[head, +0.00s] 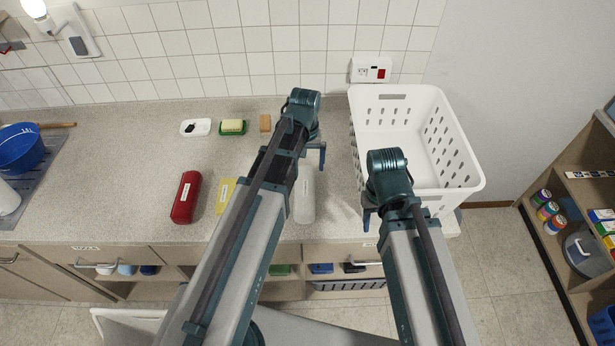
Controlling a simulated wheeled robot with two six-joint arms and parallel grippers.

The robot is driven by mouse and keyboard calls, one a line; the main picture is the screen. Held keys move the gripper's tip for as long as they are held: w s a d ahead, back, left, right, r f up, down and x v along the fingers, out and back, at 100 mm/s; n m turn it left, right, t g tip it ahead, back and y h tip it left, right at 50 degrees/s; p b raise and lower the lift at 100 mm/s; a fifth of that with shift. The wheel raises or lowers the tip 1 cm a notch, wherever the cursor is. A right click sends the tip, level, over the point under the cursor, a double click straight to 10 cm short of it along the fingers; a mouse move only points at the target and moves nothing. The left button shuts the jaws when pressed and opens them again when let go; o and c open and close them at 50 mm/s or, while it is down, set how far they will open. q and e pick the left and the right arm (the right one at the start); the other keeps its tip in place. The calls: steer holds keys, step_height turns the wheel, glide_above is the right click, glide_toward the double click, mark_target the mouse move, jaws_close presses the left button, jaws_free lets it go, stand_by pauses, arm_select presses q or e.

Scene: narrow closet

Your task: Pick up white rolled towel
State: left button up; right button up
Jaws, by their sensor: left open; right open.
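A long white rounded object (304,201), which looks like the white rolled towel, lies on the counter near its front edge. My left arm partly covers its left side. My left gripper (318,157) is open and empty above the counter, just beyond the far end of that object. My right gripper (368,217) is open and empty, to the right of the object, near the counter's front edge and beside the white basket.
A white perforated basket (467,187) stands at the counter's right end. A red roll (186,197) and a yellow cloth (225,194) lie left of my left arm. A soap dish (233,128) and a white dish (196,127) sit further back. A blue tub (20,148) is far left.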

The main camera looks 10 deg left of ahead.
mark_target(305, 188)
arm_select(q)
step_height(305, 188, down, 9)
steer(key=b, duration=0.9)
steer(key=shift+w+r, duration=0.1)
steer(key=shift+r, duration=0.05)
steer(key=f+b, duration=0.5)
steer(key=shift+s+a+f, duration=0.1)
steer(key=shift+s, duration=0.15)
steer(key=shift+c, duration=0.2)
steer(key=c, duration=1.3)
